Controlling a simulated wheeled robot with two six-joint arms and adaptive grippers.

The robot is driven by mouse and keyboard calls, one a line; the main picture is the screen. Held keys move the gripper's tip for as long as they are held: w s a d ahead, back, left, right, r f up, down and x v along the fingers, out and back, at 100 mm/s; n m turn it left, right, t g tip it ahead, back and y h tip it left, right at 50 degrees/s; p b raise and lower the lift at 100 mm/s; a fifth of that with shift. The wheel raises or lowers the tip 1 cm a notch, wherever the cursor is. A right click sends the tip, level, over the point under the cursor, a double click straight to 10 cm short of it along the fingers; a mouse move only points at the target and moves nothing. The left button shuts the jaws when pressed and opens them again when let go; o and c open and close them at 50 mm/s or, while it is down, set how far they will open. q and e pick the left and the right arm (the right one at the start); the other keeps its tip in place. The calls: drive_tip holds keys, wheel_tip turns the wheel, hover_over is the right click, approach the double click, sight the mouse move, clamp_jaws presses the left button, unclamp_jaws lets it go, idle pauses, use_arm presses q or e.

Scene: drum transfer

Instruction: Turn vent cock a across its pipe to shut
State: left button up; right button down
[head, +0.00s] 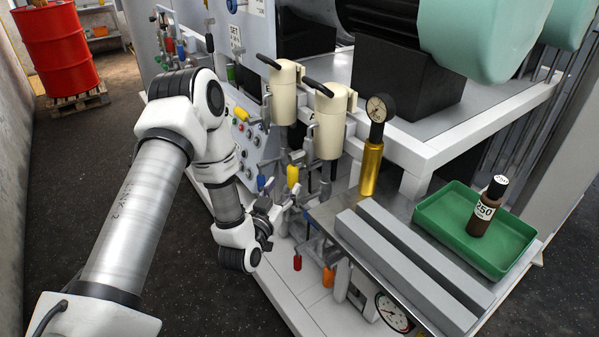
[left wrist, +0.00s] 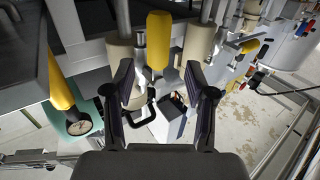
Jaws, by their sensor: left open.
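My left gripper (head: 278,208) is open among the valves below the two cream cylinders in the head view. In the left wrist view, the open fingers (left wrist: 159,72) frame a yellow cock handle (left wrist: 159,40), with no visible grip on it. A yellow handle (head: 293,175) also shows just above the gripper in the head view, beside a pipe. I cannot read a label that marks vent cock a, so which cock it is stays unclear. The handle's angle to its pipe is hard to tell. My right gripper is not in view.
Cream cylinders (head: 285,92) (head: 330,122) with black handles stand above the valves. A blue handle (head: 261,183), a red one (head: 297,263) and an orange one (head: 327,277) are close by. A brass gauge body (head: 371,168) and green tray (head: 431,213) lie right. Open floor is left.

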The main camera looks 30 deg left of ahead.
sight(290, 178)
use_arm(q)
drive_tip(key=w, duration=0.4)
drive_tip(key=w+a, duration=0.1)
drive_tip(key=w, duration=0.1)
drive_tip(key=shift+w+f+p, duration=0.15)
drive_tip(key=shift+w+p, duration=0.1)
drive_tip(key=shift+p, duration=0.05)
drive_tip(key=shift+w, duration=0.15)
clamp_jaws()
